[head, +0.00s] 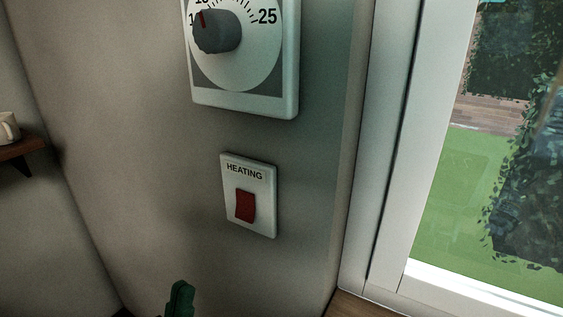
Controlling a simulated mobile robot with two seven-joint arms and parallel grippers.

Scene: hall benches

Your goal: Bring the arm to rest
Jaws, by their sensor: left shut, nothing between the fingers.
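No gripper and no part of my arms can be made out in the head view. A white switch plate (259,214) marked HEATING is on the grey wall, with a red rocker switch (245,206) in it. Above it is a white dial panel (246,100) with a dark grey round knob (217,33). The knob's red mark points up and to the left, and the panel's top is cut off by the picture's edge.
A dark green, cactus-like shape (181,299) rises at the bottom edge. A wooden shelf (22,148) with a pale mug (9,128) is at the far left. A white window frame (401,150) stands at the right, with greenery outside. A wooden ledge (352,305) lies below.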

